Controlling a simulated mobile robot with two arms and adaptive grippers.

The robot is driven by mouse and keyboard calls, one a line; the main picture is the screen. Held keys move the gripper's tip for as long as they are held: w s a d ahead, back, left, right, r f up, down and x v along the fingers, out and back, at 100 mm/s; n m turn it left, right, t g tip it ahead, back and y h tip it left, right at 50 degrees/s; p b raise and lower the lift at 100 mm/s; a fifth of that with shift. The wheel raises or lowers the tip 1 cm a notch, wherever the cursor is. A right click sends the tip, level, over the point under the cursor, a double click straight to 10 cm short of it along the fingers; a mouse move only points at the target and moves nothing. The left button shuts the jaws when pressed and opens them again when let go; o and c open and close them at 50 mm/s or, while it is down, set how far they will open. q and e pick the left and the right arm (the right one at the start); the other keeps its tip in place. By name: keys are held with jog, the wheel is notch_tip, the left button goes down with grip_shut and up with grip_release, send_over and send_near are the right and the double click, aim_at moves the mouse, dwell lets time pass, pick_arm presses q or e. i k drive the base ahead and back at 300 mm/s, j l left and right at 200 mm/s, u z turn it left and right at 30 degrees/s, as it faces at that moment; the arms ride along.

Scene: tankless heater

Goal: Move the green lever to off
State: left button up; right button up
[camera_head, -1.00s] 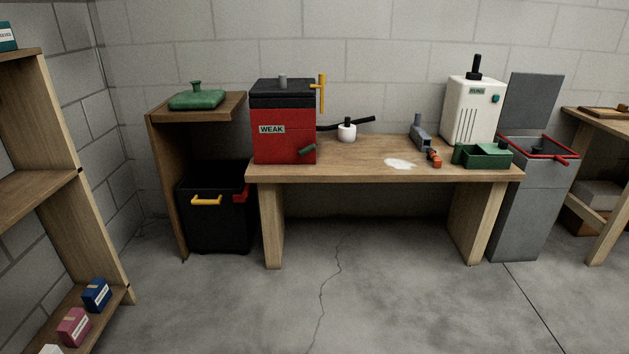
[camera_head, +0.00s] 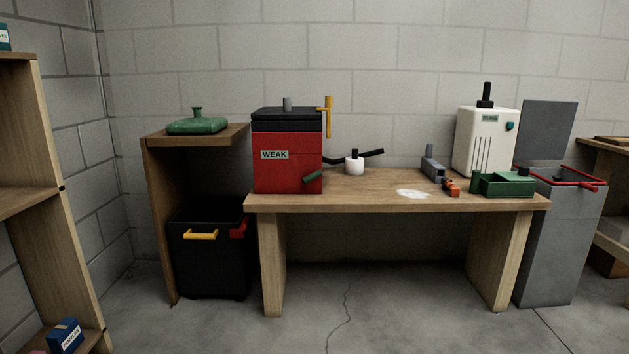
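A red box-shaped unit (camera_head: 285,170) with a black top and a "WEAK" label stands on the left end of the wooden workbench. A small dark green lever (camera_head: 313,177) sits low on the right part of its front face, tilted with its right end higher. I cannot read any off mark near it. A yellow lever (camera_head: 329,117) stands upright at the unit's upper right side. Neither of my grippers is in view.
The workbench (camera_head: 370,203) also holds a white pot (camera_head: 354,165), a grey tool (camera_head: 432,170), a green tray (camera_head: 507,187) and a white unit (camera_head: 487,142). A black bin (camera_head: 209,262) stands left, a grey bin (camera_head: 563,240) right. The floor in front is clear.

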aim_at(308, 179)
jog(key=i+u, duration=0.15)
jog(key=i, duration=0.35)
jog(key=i+l+u, duration=0.1)
jog(key=i, duration=0.4)
jog(key=i+l+u, duration=0.15)
jog(key=i, duration=0.3)
jog(key=i+l+u, duration=0.15)
jog(key=i+l, duration=0.15)
jog(key=i, duration=0.2)
